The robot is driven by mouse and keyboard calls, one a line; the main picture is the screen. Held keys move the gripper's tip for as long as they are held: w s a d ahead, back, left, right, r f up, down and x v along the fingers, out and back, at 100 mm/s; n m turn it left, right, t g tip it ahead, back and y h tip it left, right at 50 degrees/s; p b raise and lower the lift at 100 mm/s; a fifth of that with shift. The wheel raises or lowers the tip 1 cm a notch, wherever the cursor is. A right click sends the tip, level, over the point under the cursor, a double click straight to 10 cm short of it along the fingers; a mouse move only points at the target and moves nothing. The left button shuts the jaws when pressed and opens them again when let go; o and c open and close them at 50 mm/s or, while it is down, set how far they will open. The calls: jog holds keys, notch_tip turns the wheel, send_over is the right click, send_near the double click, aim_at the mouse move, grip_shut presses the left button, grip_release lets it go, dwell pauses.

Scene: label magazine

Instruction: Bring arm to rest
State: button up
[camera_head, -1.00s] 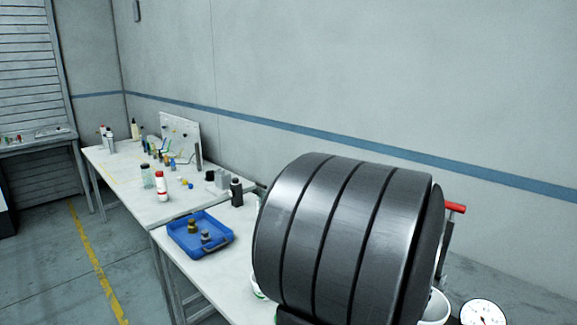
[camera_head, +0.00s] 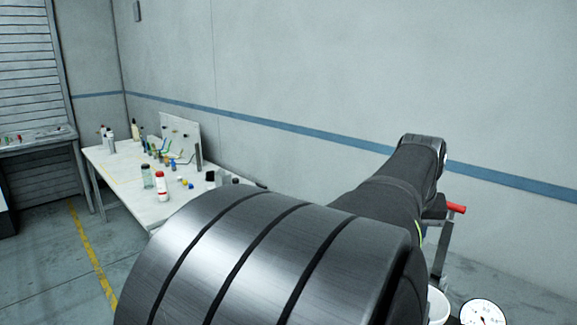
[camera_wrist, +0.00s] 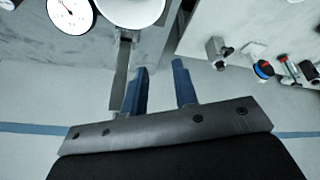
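My gripper (camera_wrist: 160,88) shows in the wrist view with two blue fingers standing apart. I see nothing held between them. The fingertips point towards the top of the picture, near a grey post under a white dish (camera_wrist: 132,10). In the head view my arm fills the lower middle, with a slimmer link reaching back right towards the wall. The gripper itself does not show in the head view.
A dial gauge (camera_head: 482,313) stands at the lower right, also in the wrist view (camera_wrist: 71,12). A red-handled stand (camera_head: 456,208) is beside my arm. Bottles and several small parts crowd the left table (camera_head: 120,185). Fittings lie on a surface at right in the wrist view.

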notch_tip(320, 180, up, 7)
jog(key=s+f+m, duration=0.2)
jog(key=s+f, duration=0.3)
jog(key=s, duration=0.4)
jog(key=s+f+m+g+h, duration=0.1)
jog(key=s+f+m, duration=0.2)
jog(key=s, duration=0.7)
jog(key=s+d+f+m+g, duration=0.1)
jog(key=s+f+m, duration=0.1)
jog(key=s+f, duration=0.5)
jog(key=shift+s+f+h, duration=0.25)
jog(key=shift+s+h, duration=0.15)
jog(key=shift+s, duration=0.9)
jog(key=shift+d, duration=0.1)
